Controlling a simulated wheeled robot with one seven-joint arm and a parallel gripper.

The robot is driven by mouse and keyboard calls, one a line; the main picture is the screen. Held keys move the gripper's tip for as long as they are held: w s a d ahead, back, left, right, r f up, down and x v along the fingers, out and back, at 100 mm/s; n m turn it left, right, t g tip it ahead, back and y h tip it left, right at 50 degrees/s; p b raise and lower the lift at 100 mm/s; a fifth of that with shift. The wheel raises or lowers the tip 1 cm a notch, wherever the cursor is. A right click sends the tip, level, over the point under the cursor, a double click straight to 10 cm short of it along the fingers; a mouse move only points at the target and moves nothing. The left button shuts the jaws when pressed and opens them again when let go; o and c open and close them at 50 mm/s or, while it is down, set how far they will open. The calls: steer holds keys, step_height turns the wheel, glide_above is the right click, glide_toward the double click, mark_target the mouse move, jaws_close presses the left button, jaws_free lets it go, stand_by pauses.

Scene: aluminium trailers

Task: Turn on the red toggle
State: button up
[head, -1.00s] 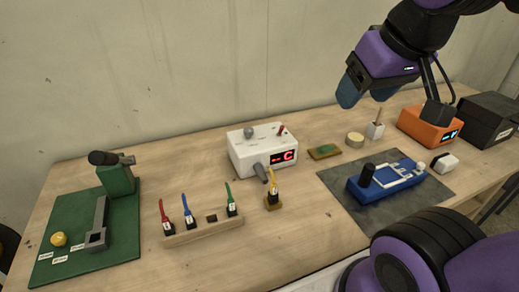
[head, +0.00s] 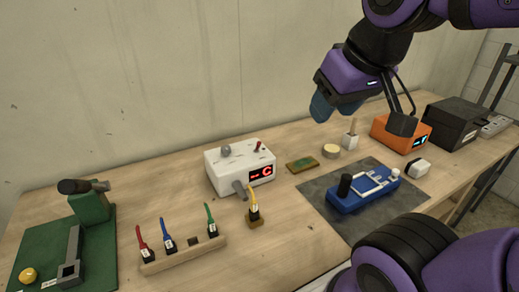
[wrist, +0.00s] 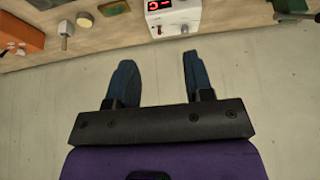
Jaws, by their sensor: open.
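The red toggle (head: 258,147) is a small lever on top of a white box (head: 218,178), at its right rear. The box also has a grey ball knob (head: 225,151), a grey lever on its front and a red lit display showing "C". My gripper (head: 321,107) hangs above the table's back edge, right of the box and clear of it. In the wrist view, its two blue fingers (wrist: 157,62) are spread apart with nothing between them. The white box (wrist: 178,18) shows at the top there, its upper part partly cropped.
A wooden rack (head: 184,254) with coloured plugs and a yellow plug (head: 253,205) stand in front of the box. A green board (head: 88,258) with a press is at left. A blue device (head: 362,190) on a grey mat, an orange box and a black case are at right. A wall rises behind.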

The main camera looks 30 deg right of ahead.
steer(key=shift+w+m, duration=0.3)
steer(key=c, duration=0.7)
steer(key=shift+w+a+f+m+g, duration=0.1)
steer(key=shift+w+f+m+g, duration=0.05)
steer(key=shift+w+m+g, duration=0.2)
jaws_close()
steer(key=w+d+f+m+g+y, duration=0.25)
steer(key=w+f+m+y, duration=0.2)
steer(key=w+m, duration=0.4)
steer(key=w+d+f+m+g+y, duration=0.1)
steer(key=w+f+m+g+y, duration=0.3)
steer(key=w+f+m, duration=0.4)
steer(key=w+d+f+m+t+y, duration=0.2)
steer(key=w+d+f+m+y, duration=0.3)
steer(key=w+d+f+m, duration=0.1)
steer(key=w+d+f+m+t+y, duration=0.3)
steer(key=w+d+f+m+y, duration=0.2)
steer(key=f+m, duration=0.4)
steer(key=shift+w+d+f, duration=0.35)
steer(key=shift+d+f, duration=0.45)
steer(key=shift+f, duration=0.15)
